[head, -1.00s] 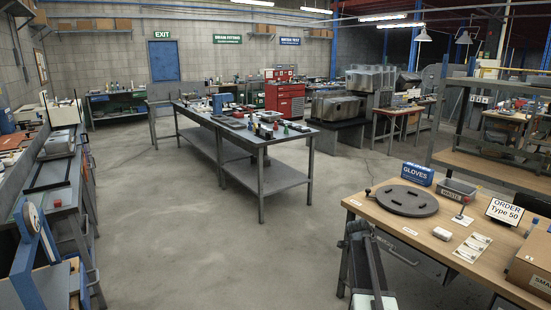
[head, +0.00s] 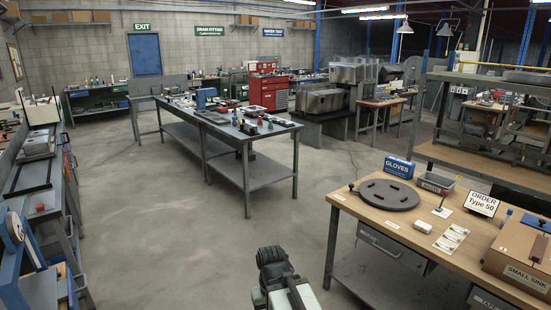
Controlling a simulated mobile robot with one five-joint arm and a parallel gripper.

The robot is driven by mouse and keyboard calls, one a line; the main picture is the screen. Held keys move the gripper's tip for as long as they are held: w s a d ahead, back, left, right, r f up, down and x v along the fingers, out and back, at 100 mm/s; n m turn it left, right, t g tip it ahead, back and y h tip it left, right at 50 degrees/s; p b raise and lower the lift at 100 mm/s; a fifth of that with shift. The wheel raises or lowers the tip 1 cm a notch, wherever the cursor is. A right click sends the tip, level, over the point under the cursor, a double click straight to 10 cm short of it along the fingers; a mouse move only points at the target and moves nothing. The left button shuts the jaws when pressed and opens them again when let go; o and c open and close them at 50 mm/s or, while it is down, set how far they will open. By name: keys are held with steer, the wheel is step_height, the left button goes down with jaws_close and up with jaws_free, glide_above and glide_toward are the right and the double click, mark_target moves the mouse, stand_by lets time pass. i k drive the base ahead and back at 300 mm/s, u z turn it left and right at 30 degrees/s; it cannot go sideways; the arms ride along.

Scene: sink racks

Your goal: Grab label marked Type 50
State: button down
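A white sign reading "ORDER Type 50" (head: 482,203) stands tilted at the back right of the wooden-topped workbench (head: 400,222). A white sheet with several small label-like strips (head: 452,238) lies flat on the same bench, in front of the sign; its print is too small to read. My arm shows at the bottom centre, with its dark forward end (head: 273,262) over the floor, left of the bench and apart from it. I cannot make out the fingers or anything held.
On the bench are a dark round plate (head: 388,195), a blue GLOVES box (head: 398,167), a grey bin (head: 436,184), a small white block (head: 422,226), a red-topped stand (head: 444,204) and a SMALL SINK carton (head: 520,258). Open floor (head: 170,240) lies left, before a long grey table (head: 262,172).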

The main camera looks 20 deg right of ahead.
mark_target(449, 248)
steer(key=u, duration=0.4)
steer(key=i, duration=1.25)
steer(key=z, duration=2.7)
steer(key=i, duration=1)
